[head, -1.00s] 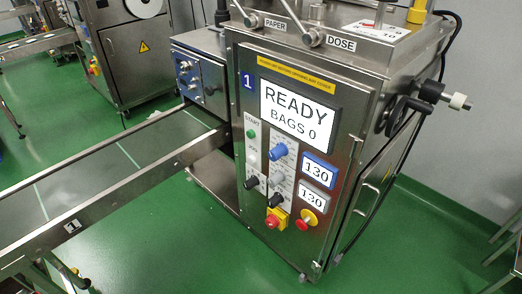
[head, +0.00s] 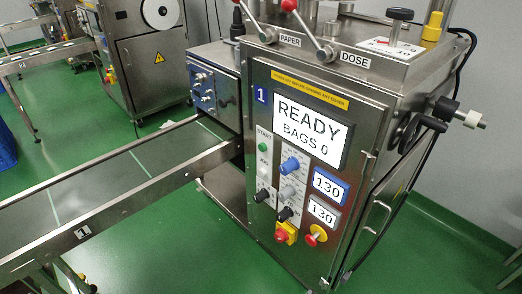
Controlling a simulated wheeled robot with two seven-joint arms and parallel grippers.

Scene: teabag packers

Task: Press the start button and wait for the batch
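The packing machine (head: 275,225) is a steel cabinet marked 1, right of centre in the head view. Its screen (head: 309,131) reads READY, BAGS 0. The green start button (head: 263,147) sits under the word START, at the upper left of the control panel. Two small displays (head: 330,187) both read 130. A red switch on a yellow plate (head: 285,233) and a red emergency-stop button (head: 316,236) are at the bottom. Neither of my grippers shows.
A conveyor (head: 110,180) with steel side rails runs from the machine to the lower left. A second machine (head: 140,65) stands at the back left. A side handwheel (head: 418,125) sticks out on the right. Green floor (head: 190,255) is clear in front.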

